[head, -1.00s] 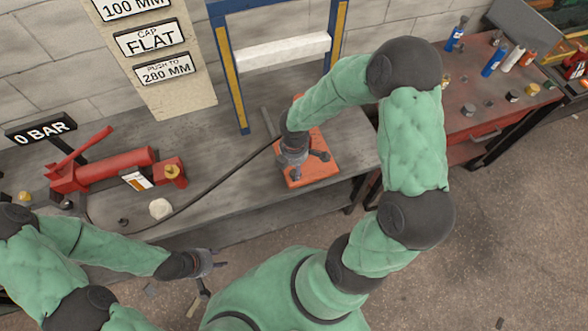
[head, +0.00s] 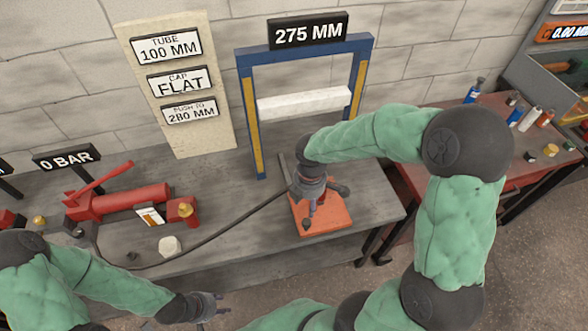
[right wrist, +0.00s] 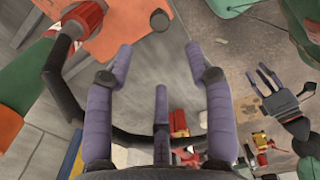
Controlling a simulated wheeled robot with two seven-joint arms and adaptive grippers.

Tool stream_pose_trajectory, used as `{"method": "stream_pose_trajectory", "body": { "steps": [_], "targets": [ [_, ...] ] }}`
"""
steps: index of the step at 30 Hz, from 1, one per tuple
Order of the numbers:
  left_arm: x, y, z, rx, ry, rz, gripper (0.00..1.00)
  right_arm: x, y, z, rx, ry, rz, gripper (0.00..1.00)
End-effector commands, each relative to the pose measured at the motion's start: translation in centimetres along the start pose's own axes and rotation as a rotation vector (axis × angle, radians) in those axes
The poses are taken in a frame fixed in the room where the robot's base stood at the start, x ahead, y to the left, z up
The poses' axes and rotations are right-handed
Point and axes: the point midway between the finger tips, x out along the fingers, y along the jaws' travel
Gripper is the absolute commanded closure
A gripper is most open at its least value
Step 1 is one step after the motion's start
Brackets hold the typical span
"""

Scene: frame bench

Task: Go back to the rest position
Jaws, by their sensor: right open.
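My right gripper (head: 318,208) hangs over the orange plate (head: 328,219) at the foot of the blue frame. In the right wrist view its purple fingers (right wrist: 160,85) are spread wide with nothing between them. My left gripper (head: 218,306) is low in the head view, in front of the bench's front edge and clear of the things on it. It also shows at the right of the right wrist view (right wrist: 280,92), where its fingers stand apart and empty.
The blue and yellow frame (head: 248,120) bears a white bar and a 275 MM sign (head: 308,31). A red hand pump (head: 120,203) with a black hose, a 0 BAR sign (head: 67,158) and a pale round piece (head: 169,246) are on the grey bench. A red table (head: 420,180) is at right.

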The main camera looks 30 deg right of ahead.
Motion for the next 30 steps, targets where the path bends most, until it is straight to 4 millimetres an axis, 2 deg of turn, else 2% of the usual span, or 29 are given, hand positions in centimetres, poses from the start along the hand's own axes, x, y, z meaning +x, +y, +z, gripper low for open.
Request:
{"method": "stream_pose_trajectory", "body": {
  "steps": [7, 11, 21, 30],
  "targets": [
    [0.0, 0.0, 0.0, 0.000, 0.000, 0.000, 0.60, 0.2, 0.0, -0.2, 0.007, 0.004, -0.002, 0.46],
    [0.0, 0.0, 0.0, 0.000, 0.000, 0.000, 0.60, 1.9, -0.4, -1.5, 0.065, 0.040, -0.020, 0.46],
    [0.1, 0.0, 0.0, 0.000, 0.000, 0.000, 0.60, 10.6, -3.2, -8.4, 0.510, 0.216, -0.130, 0.46],
    [0.2, -0.1, 0.0, 0.000, 0.000, 0.000, 0.60, 17.4, -7.1, -12.6, 0.989, 0.275, -0.241, 0.46]
  ]
}}
